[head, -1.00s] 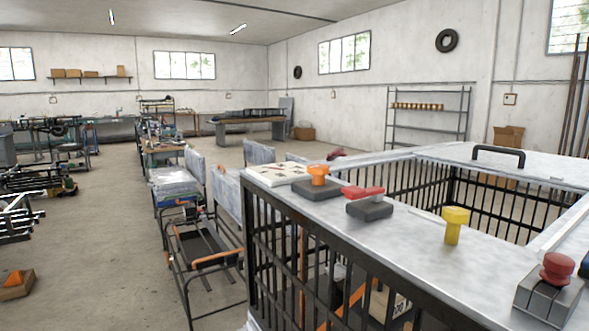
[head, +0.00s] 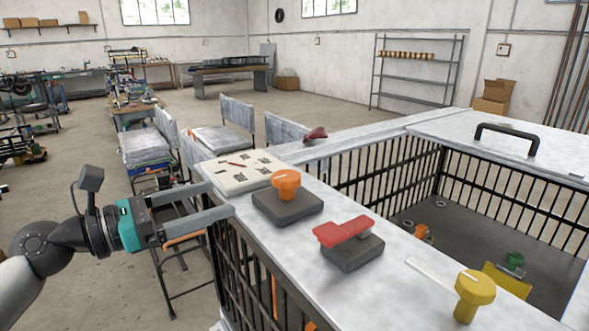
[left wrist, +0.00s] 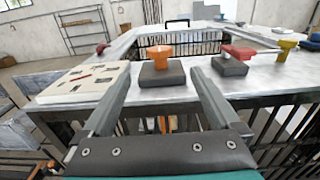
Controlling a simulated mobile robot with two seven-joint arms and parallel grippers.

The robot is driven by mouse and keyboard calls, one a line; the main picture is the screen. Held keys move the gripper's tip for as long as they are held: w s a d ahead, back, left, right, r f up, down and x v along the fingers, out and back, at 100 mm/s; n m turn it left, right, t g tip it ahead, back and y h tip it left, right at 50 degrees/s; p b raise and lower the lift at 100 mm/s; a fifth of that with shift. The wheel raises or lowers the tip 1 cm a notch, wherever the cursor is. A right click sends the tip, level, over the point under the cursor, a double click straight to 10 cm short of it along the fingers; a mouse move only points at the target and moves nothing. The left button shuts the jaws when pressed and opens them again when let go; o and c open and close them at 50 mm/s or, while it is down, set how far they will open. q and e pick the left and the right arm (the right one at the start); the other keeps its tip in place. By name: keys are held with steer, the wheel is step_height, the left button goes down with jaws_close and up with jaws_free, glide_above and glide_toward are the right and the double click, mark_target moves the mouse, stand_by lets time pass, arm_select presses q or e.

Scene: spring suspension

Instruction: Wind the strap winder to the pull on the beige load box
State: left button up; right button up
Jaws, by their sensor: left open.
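On the pale top of a barred cage (head: 345,255), an orange knob (head: 286,184) stands upright on a dark square base. A red lever (head: 343,231) lies on another dark base to its right, and a yellow knob (head: 474,293) stands farther right beside a slot. I cannot tell which of these is the strap winder. The beige load box cannot be made out now. My left gripper (head: 221,199) is open and empty at the cage's left edge, pointing at the orange knob but short of it. In the left wrist view the orange knob (left wrist: 160,53) appears between the fingers. My right gripper is not in view.
A pale board with dark marks (head: 240,172) lies beside the orange knob's base. A dark red knob (head: 316,133) sits on the far left rim. A black handle (head: 506,137) rises from the back top. Inside the cage are a green knob (head: 514,262) and small orange parts.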

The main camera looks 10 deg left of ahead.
mark_target(280, 177)
arm_select(q)
steer(key=p+x, duration=0.4)
steer(key=x, duration=0.9)
steer(key=shift+w+d+r, duration=0.1)
steer(key=shift+w+d, duration=0.05)
steer(key=shift+w, duration=0.1)
steer(key=shift+x, duration=0.8)
steer(key=c, duration=1.4)
